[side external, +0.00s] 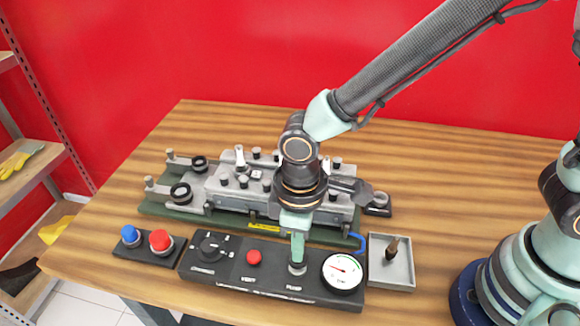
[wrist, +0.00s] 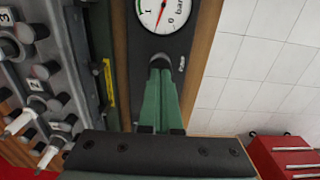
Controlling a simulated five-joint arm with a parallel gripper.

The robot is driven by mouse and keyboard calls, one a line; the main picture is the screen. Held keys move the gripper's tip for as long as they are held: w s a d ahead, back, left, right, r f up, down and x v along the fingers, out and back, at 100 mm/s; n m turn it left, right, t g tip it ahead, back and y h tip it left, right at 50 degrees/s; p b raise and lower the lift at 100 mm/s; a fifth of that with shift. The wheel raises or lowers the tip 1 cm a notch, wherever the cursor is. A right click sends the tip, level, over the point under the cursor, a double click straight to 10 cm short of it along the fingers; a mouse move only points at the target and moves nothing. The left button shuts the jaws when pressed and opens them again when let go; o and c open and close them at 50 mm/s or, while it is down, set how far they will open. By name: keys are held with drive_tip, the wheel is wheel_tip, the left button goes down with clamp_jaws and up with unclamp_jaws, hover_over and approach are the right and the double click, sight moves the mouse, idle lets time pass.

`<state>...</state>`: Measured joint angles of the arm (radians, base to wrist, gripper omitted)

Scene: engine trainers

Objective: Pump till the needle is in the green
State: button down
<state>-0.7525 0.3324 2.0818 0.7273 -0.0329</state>
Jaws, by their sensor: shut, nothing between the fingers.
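The gauge (side external: 342,273) is a round white dial at the right end of the black control panel (side external: 230,285). The gauge also shows, cut off, in the wrist view (wrist: 164,13). The pump plunger (side external: 297,268) stands on the panel left of the gauge, by the label PUMP. My gripper (side external: 297,260) is shut, pointing down with its fingertips at the plunger's top. The fingers hide most of the plunger (wrist: 160,63) in the wrist view; I cannot tell if they touch.
A red vent button (side external: 254,257) and a black rotary knob (side external: 212,244) sit left on the panel. A box with blue and red buttons (side external: 148,247) lies further left. The engine trainer (side external: 250,190) stands behind, and a grey tray (side external: 391,270) with a small brown-black item is right.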

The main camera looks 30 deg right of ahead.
drive_tip(key=shift+f, duration=0.7)
drive_tip(key=shift+r, duration=1.65)
drive_tip(key=shift+f, duration=0.15)
drive_tip(key=shift+f, duration=1.5)
drive_tip(key=shift+r, duration=1.65)
